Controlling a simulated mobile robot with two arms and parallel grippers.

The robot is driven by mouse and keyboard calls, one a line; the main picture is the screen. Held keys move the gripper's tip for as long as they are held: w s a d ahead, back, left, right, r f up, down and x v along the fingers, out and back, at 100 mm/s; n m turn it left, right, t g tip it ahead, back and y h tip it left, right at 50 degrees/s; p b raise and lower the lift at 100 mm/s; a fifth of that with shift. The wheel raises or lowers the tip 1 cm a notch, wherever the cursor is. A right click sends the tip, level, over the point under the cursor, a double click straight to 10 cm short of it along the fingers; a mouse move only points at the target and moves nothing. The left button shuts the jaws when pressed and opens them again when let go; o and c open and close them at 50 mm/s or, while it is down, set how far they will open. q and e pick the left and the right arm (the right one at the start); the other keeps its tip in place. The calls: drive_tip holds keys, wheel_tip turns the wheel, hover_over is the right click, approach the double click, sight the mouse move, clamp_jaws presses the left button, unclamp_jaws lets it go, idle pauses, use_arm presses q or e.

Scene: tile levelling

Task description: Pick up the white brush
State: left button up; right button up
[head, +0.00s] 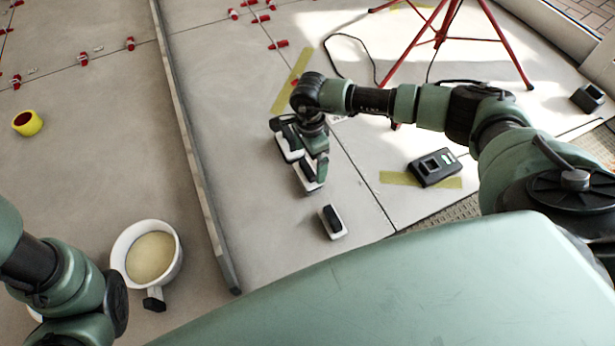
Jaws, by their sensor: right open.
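A white block with a black grip on top (332,222), which looks like a brush, lies on the grey tiles in front of my right gripper. My right gripper (308,160) points down over the tiles, a short way beyond that block and apart from it. The jaws are open. My left arm enters at the lower left; its gripper does not show.
A white pot (120,253) with beige filling stands at lower left, near my left arm. A long straight bar (190,150) lies across the floor. A black device (435,167), a red tripod (440,37) and a yellow roll (28,123) are around.

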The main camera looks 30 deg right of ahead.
sight(307, 168)
drive_tip(key=f+b, duration=0.4)
drive_tip(key=f, duration=0.1)
drive_tip(key=shift+w+a+f+b, duration=0.1)
drive_tip(key=shift+w+a+b, duration=0.05)
drive_tip(key=shift+a+b, duration=0.15)
drive_tip(key=c, duration=1.3)
